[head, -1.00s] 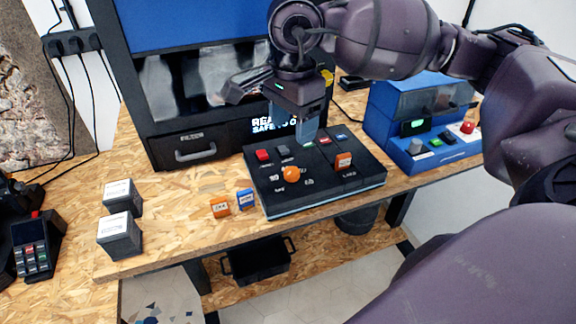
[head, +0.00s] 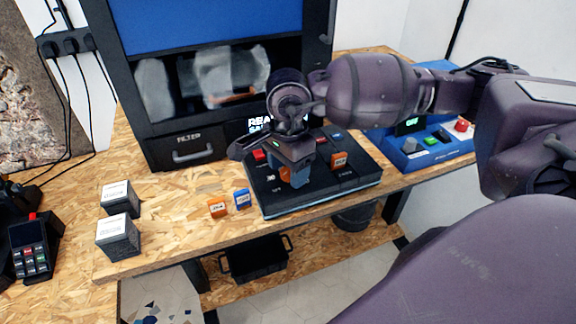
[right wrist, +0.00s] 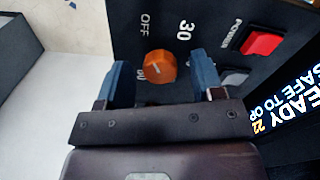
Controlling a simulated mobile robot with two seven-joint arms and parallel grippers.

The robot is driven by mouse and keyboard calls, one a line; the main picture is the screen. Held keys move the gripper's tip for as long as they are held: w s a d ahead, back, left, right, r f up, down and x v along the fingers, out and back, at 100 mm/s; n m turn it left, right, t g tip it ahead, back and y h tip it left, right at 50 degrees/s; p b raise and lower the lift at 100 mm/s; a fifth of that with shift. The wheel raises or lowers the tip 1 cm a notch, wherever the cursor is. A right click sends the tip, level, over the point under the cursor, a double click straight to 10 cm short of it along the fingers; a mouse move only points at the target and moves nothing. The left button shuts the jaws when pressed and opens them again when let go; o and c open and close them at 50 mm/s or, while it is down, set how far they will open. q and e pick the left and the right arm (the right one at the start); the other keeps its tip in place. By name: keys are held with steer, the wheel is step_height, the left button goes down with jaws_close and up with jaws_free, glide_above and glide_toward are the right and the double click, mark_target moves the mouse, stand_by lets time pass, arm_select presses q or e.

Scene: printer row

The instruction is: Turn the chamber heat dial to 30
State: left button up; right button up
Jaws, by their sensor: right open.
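The orange chamber heat dial (right wrist: 159,67) sits on the black control panel (right wrist: 125,25). In the right wrist view the labels OFF and 30 lie above it, and another label at its left is partly hidden. A small pale mark shows on the dial's face; I cannot tell exactly which label it points at. My right gripper (right wrist: 159,64) is open, with one blue finger on each side of the dial and a gap visible at both. In the head view my right gripper (head: 295,180) is down at the panel (head: 330,196) and mostly hides the dial. My left gripper is out of view.
The printer (head: 190,130) rises behind; a blue machine (head: 440,145) is at right.

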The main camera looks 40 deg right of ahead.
steer(key=c, duration=0.9)
